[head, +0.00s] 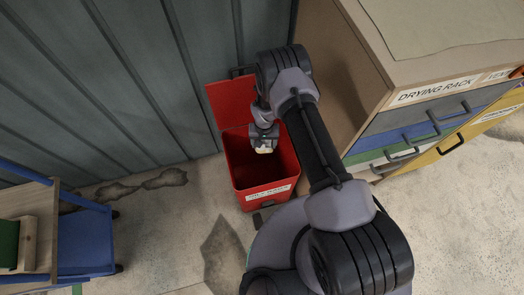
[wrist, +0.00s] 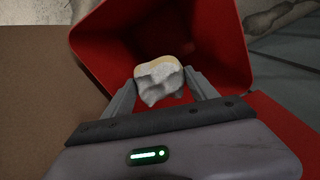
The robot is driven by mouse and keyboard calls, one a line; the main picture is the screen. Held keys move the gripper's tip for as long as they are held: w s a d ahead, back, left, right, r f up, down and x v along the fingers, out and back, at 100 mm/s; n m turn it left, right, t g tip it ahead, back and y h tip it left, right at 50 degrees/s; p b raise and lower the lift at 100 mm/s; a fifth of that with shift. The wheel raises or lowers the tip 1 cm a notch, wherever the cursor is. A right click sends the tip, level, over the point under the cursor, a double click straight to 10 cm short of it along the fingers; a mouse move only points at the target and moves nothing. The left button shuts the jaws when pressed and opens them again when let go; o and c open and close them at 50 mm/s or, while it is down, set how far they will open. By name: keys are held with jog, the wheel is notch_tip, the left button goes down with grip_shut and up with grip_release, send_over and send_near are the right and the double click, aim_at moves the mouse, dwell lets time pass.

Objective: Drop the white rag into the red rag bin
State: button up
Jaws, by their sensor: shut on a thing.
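The white rag (wrist: 160,84) is a crumpled bundle with a pale tan edge, held between the two fingers of my gripper (wrist: 162,90) in the wrist view. In the head view my gripper (head: 264,143) hangs over the open mouth of the red rag bin, and a small light piece of the rag (head: 264,150) shows below it. The red rag bin (head: 240,180) stands on the floor with its red lid raised against the wall side. In the wrist view the bin's inner wall (wrist: 225,45) surrounds the rag on the far side. The bin's bottom is dark.
A drying rack cabinet (head: 345,70) with coloured drawers stands right of the bin. A corrugated metal wall (head: 130,80) rises behind it. A blue cart (head: 85,240) with a wooden top stands at the lower left. The concrete floor (head: 160,225) between cart and bin is clear.

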jog(key=shift+w+f, duration=0.15)
jog(key=shift+f, duration=0.05)
jog(key=f+b, duration=0.1)
jog(key=f, duration=0.1)
jog(key=f+b, duration=0.1)
jog(key=f, duration=0.1)
jog(key=f+b, duration=0.1)
jog(key=b, duration=0.1)
jog(key=shift+s+f, duration=0.25)
jog(key=shift+f, duration=0.15)
jog(key=shift+r, duration=0.1)
jog(key=o, duration=1.3)
notch_tip(320, 180, up, 18)
jog(key=p, duration=0.5)
jog(key=shift+f+p, duration=0.25)
jog(key=shift+p, duration=0.05)
